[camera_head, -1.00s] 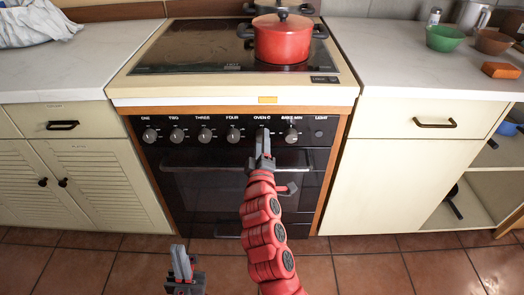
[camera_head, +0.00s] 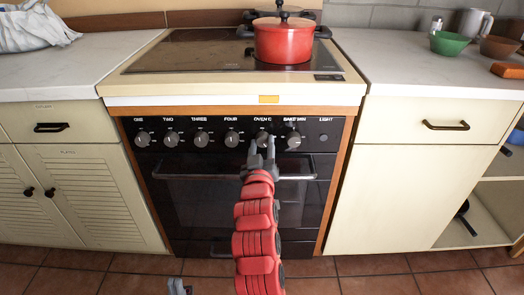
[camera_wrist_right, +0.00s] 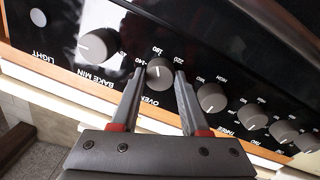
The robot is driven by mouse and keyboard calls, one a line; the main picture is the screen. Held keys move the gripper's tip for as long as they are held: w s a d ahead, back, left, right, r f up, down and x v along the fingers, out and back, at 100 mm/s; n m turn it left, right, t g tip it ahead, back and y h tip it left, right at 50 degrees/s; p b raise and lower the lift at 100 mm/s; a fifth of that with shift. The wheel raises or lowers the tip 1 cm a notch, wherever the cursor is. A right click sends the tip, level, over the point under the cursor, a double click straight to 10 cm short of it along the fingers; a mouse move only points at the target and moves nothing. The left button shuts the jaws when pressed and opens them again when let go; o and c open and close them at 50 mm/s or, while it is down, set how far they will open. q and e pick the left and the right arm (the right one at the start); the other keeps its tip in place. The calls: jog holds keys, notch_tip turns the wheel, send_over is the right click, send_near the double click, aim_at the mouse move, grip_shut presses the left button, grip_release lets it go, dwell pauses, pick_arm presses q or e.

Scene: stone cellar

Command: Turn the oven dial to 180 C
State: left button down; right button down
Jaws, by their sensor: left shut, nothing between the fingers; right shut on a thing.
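The oven dial (camera_head: 262,138), a grey round knob under the label OVEN C, is on the black front panel in the head view. In the right wrist view the dial (camera_wrist_right: 159,71) sits between the two fingertips, with numbers such as 140, 180 and 220 around it. Its pale mark runs roughly toward the 180 print; the exact reading is too small to tell. My right gripper (camera_head: 262,150) is shut on the dial, and its fingers partly hide it in the head view. My left gripper (camera_head: 178,287) is shut and empty, low at the bottom edge, mostly cut off.
The BAKE MIN knob (camera_head: 293,140) is close to the right of the dial and the FOUR knob (camera_head: 232,138) to the left. The oven door handle (camera_head: 180,177) runs below. A red pot (camera_head: 283,42) stands on the hob.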

jog(key=shift+m, duration=0.3)
jog(key=shift+c, duration=2)
grip_release()
jog(key=s+p, duration=0.7)
jog(key=s, duration=1)
jog(key=shift+s+a+f, duration=0.2)
jog(key=shift+a+f, duration=0.1)
jog(key=shift+a, duration=0.15)
